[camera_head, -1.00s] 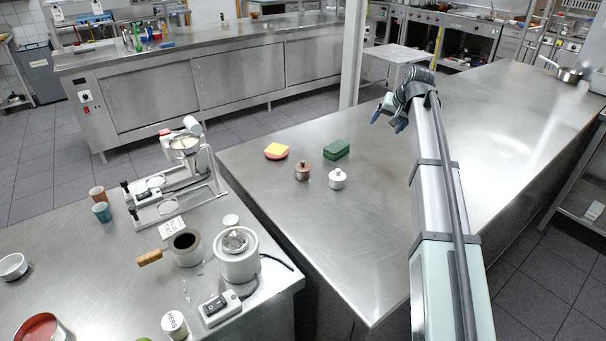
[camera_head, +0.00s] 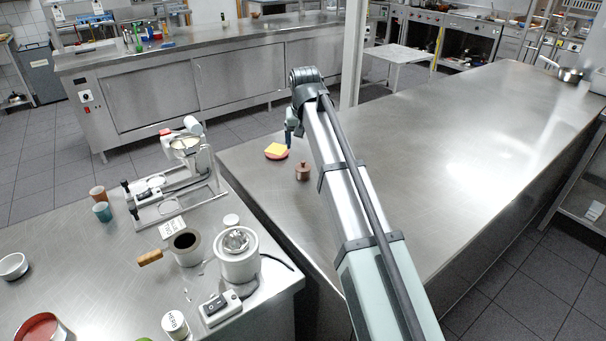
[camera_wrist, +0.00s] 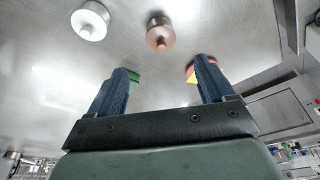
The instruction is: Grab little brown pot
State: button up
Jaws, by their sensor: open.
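The little brown pot (camera_head: 302,171) stands upright on the steel counter, with a small knob on its lid. In the wrist view the brown pot (camera_wrist: 160,34) is at the top middle, beyond my open fingers and apart from them. My gripper (camera_wrist: 163,78) is open and empty, with two dark blue fingers. In the head view my gripper (camera_head: 290,128) shows only partly, above the counter behind the pot. A white lidded pot (camera_wrist: 90,21) is left of the brown pot in the wrist view; my arm hides it in the head view.
A yellow and red sponge (camera_head: 276,151) lies close behind and left of the brown pot. A green sponge (camera_wrist: 134,77) shows partly behind a finger in the wrist view. The steel counter (camera_head: 450,170) is bare to the right. A grinder (camera_head: 237,256) stands on the nearer counter.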

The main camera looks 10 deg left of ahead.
aim_at(303, 161)
jog(key=x, duration=1.2)
jog(key=shift+w+a+f, duration=0.15)
jog(key=shift+w+f, duration=0.05)
jog(key=shift+f, duration=0.05)
grip_shut()
dwell(0.6)
